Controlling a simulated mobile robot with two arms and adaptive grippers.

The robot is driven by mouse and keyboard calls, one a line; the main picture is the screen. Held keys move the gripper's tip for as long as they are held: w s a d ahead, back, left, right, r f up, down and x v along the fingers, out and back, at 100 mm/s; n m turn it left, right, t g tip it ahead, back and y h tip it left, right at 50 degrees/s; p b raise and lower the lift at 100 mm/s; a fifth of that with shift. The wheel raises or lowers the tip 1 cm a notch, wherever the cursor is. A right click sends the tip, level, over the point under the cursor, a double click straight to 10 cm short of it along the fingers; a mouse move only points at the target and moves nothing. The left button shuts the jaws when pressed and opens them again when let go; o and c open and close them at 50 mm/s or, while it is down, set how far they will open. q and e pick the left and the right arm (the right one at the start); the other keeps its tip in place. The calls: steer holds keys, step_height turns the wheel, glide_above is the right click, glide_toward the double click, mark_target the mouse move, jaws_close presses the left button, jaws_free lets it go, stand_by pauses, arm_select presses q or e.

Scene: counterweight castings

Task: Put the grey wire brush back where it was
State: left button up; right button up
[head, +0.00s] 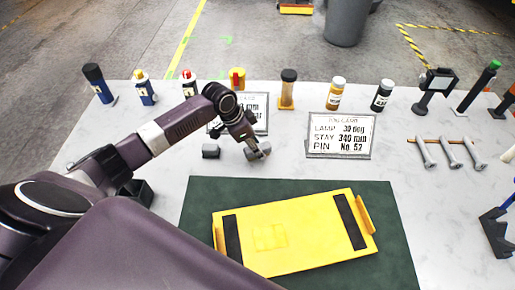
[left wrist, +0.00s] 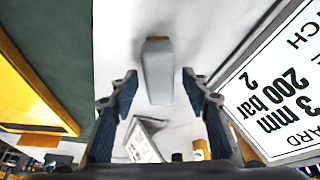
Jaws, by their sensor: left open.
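A light grey block-like piece (left wrist: 158,70), which I take for the wire brush, lies on the table between my left gripper's fingers (left wrist: 158,88) in the left wrist view. The fingers stand apart on either side, with gaps to it. In the head view my left gripper (head: 252,146) is low over the table behind the mat, and a grey piece (head: 262,151) shows at its tips.
A yellow plate (head: 290,240) with black strips lies on a green mat (head: 400,265). Two printed cards, left (head: 262,112) and right (head: 340,135), stand behind. Several bottles line the back, including a black one (head: 382,95). Bolts on a rack (head: 450,152) are at right.

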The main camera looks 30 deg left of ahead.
arm_select(q)
steer(key=b+v, duration=0.1)
steer(key=v, duration=1)
steer(key=shift+b, duration=0.35)
